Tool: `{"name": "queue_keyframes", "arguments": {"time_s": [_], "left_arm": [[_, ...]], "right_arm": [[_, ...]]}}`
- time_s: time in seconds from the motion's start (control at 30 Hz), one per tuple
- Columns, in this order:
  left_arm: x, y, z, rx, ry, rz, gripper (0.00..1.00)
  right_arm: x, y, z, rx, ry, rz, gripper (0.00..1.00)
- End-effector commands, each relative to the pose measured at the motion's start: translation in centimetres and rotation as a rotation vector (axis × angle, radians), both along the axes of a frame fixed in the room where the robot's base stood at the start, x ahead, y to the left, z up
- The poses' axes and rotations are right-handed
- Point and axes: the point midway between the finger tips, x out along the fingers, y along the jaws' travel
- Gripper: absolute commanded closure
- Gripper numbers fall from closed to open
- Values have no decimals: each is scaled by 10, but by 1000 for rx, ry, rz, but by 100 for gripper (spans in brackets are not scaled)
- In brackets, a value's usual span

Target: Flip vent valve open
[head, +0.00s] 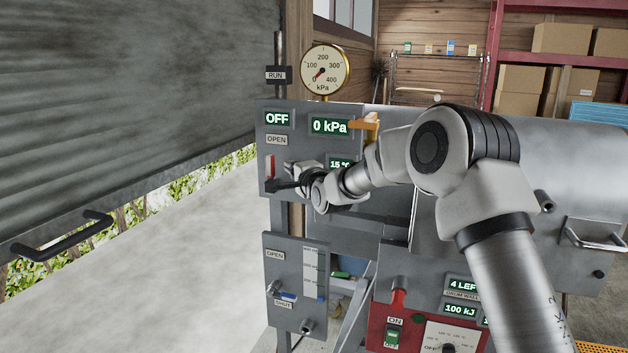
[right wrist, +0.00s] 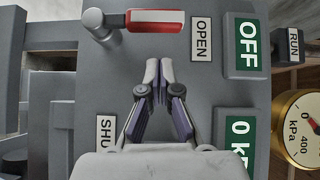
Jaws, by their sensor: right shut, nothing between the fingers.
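A red lever (head: 270,167) stands upright on the left edge of the upper grey panel (head: 264,118), pointing up toward an OPEN label (head: 277,140). In the right wrist view the red lever (right wrist: 155,20) reaches from its grey pivot (right wrist: 97,22) toward the OPEN label (right wrist: 201,38). A partly covered SHUT label (right wrist: 105,130) lies on the other side. My right gripper (head: 277,186) is shut and empty in front of the panel, near the lever's lower end. In the wrist view its fingertips (right wrist: 158,68) are apart from the lever. No label marks the lever as vent. My left gripper is out of view.
A lower panel (head: 283,325) carries a blue-handled valve (head: 287,296) between OPEN and SHUT. A pressure gauge (head: 325,71) stands above the OFF display (head: 277,118) and the 0 kPa display (head: 330,126). A grey shutter (head: 130,100) hangs at left. Floor is clear below it.

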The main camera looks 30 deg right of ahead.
Motion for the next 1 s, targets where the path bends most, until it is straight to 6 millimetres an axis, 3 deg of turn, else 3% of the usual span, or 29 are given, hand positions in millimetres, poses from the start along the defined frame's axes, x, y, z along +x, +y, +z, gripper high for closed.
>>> {"name": "queue_keyframes", "arguments": {"time_s": [0.2,0.4,0.57,1.0], "left_arm": [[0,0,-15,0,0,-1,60],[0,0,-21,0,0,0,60],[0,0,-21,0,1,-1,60],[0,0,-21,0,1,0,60]], "right_arm": [[-55,4,-2,5,1,0,100],[-91,7,-1,4,1,-1,100],[-100,8,0,2,0,-1,100],[-100,8,0,2,1,-1,100]]}}
